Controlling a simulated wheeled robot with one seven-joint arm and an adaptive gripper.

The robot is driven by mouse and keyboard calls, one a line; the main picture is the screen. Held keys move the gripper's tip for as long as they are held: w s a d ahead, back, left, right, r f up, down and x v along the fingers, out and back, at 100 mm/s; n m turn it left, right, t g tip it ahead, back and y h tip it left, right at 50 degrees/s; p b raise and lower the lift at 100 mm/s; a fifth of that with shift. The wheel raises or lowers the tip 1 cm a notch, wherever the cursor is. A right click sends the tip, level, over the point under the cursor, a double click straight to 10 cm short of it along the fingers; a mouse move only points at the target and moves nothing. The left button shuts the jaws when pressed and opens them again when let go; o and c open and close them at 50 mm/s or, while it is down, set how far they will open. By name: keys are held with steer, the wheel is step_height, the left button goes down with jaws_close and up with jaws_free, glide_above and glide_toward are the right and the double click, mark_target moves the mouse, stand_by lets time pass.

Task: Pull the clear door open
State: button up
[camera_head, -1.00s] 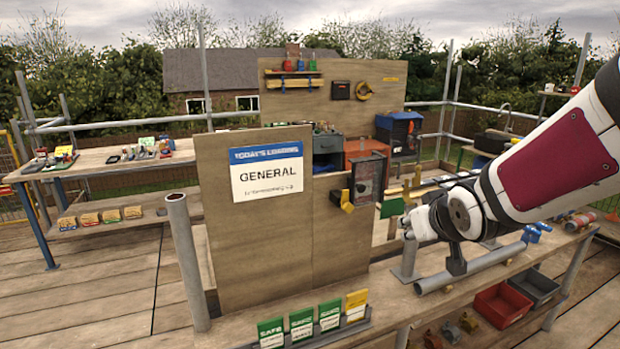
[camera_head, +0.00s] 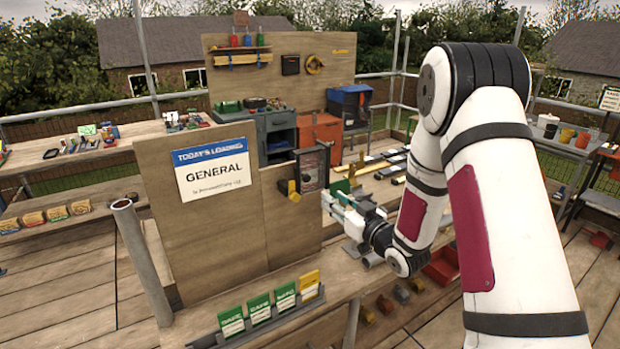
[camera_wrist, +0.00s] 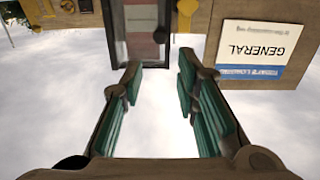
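The clear door (camera_head: 313,167) is a dark-framed see-through panel at the right edge of the plywood board. It appears shut, though its angle is hard to judge. In the wrist view the dark frame and pane of the clear door (camera_wrist: 141,40) show upside down, just beyond the fingers. My gripper (camera_head: 328,203) is just below and to the right of the door in the head view. In the wrist view my gripper (camera_wrist: 159,72) is open, with green-padded fingers apart and nothing between them. I cannot tell whether a fingertip touches the frame.
A board with a "GENERAL" sign (camera_head: 211,168) stands left of the door. Green and yellow cards (camera_head: 284,296) stand in a front rack. A grey post (camera_head: 142,262) rises at left. Strips lie on the bench at right.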

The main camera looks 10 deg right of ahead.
mark_target(307, 178)
steer(key=x, duration=1.3)
steer(key=shift+w+a, duration=0.1)
steer(key=shift+w, duration=0.05)
jaws_close()
